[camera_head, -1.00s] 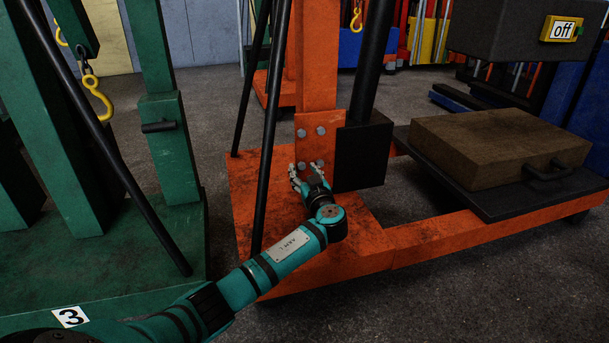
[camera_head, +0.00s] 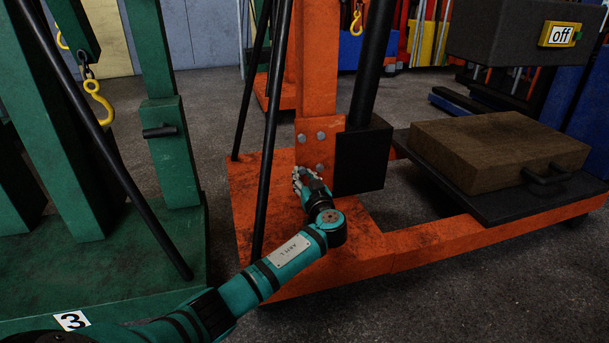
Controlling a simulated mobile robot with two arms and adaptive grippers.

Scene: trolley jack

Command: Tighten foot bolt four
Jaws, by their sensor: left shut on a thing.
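The orange foot plate (camera_head: 310,152) of the jack's upright has grey bolts. The upper left bolt (camera_head: 302,138), upper right bolt (camera_head: 320,135) and lower right bolt (camera_head: 320,167) show. The lower left bolt's place is hidden behind my left gripper (camera_head: 298,175). My left gripper is shut at that lower left corner, its fingers closed around the spot of the bolt. The bolt itself cannot be seen between them. My right gripper is not in view.
A black block (camera_head: 362,158) stands close right of the bolts. Thin black bars (camera_head: 268,150) slant down just left of my gripper. A green jack (camera_head: 170,150) stands at the left. A wooden block (camera_head: 500,150) lies on a black platform (camera_head: 485,207) at the right.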

